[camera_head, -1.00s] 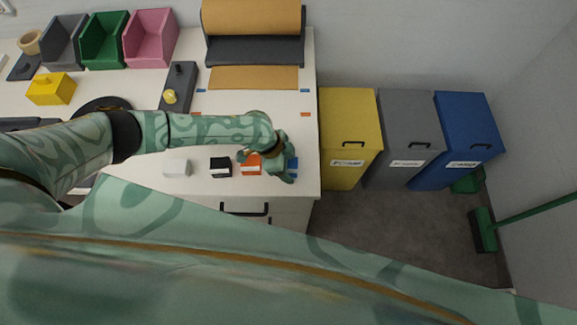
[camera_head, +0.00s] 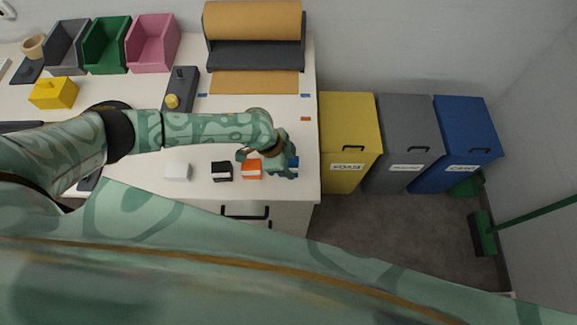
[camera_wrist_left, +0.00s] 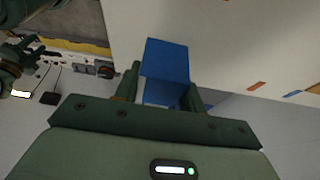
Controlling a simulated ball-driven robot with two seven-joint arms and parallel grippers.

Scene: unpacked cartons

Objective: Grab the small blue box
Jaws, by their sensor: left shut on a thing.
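The small blue box (camera_wrist_left: 166,62) sits between the two fingers of my left gripper (camera_wrist_left: 162,88) in the left wrist view. My left gripper is shut on it. In the head view my left gripper (camera_head: 268,162) is at the right front part of the white table, and the blue box (camera_head: 293,163) is mostly hidden behind it, with only a blue edge showing. An orange box (camera_head: 251,170) stands just left of the blue one, close to a gripper finger. My right gripper is not clearly seen in the head view.
A black box (camera_head: 221,171) and a white box (camera_head: 178,171) stand left of the orange box on the table (camera_head: 300,140). The table's right edge is close to the gripper. Yellow (camera_head: 348,125), grey (camera_head: 408,125) and blue (camera_head: 465,125) bins stand beyond it.

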